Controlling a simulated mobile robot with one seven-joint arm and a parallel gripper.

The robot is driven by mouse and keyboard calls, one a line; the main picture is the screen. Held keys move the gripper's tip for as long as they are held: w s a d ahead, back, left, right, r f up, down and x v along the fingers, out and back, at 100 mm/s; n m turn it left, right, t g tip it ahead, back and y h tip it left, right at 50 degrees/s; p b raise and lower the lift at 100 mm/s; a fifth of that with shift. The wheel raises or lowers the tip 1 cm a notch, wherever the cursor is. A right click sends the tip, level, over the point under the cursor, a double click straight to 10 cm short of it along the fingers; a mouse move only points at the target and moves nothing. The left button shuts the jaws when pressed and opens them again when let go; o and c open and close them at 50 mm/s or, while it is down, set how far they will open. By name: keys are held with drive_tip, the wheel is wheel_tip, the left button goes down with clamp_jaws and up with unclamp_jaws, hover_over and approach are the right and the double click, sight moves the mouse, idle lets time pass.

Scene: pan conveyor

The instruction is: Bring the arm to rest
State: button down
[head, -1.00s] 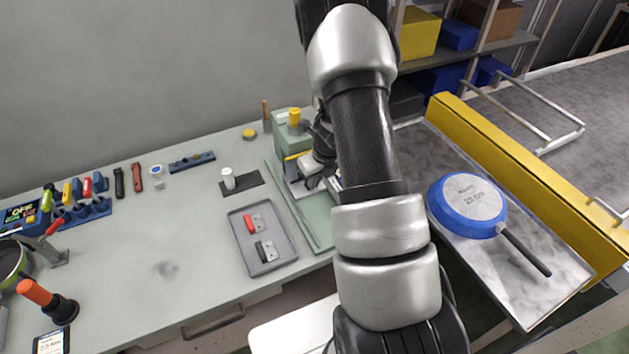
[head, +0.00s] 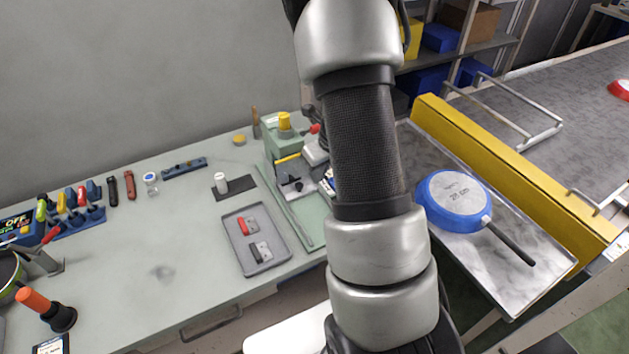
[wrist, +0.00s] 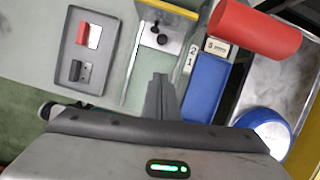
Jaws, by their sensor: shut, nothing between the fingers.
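My arm rises through the middle of the head view, and its end is hidden there behind its own links. In the wrist view my gripper (wrist: 160,88) is shut, its two fingers together with nothing between them. It hangs above the bench near the green fixture (head: 283,145), apart from the things below. A grey tray (wrist: 69,84) with a red piece and a black piece lies to its left. A blue block with number labels (wrist: 205,88) shows just right of the fingers.
A blue pan (head: 450,196) lies upside down on a metal table beside the yellow conveyor rail (head: 510,175). A red object (head: 620,90) is on the belt. A red cylinder (wrist: 258,28) shows in the wrist view. The left bench (head: 130,270) has clear room.

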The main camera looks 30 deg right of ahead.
drive_tip(key=s+a+r+n+t+y, duration=0.1)
drive_tip(key=s+a+r+n, duration=0.3)
drive_tip(key=a+r+n, duration=0.45)
drive_tip(key=s+a+r+n+y, duration=0.1)
drive_tip(key=s+a+r+n, duration=0.35)
drive_tip(key=r+n, duration=0.6)
drive_tip(key=s+a+r+n+h, duration=0.1)
drive_tip(key=s+r+n, duration=0.3)
drive_tip(key=s+n, duration=0.3)
drive_tip(key=s+a+r+n+t+h, duration=0.1)
drive_tip(key=s+a+r+n, duration=0.1)
drive_tip(key=s+r+n, duration=0.3)
drive_tip(key=s+n, duration=0.1)
drive_tip(key=n, duration=0.1)
drive_tip(key=shift+s+n+h, duration=0.3)
drive_tip(key=shift+s+n, duration=0.05)
drive_tip(key=shift+n, duration=0.05)
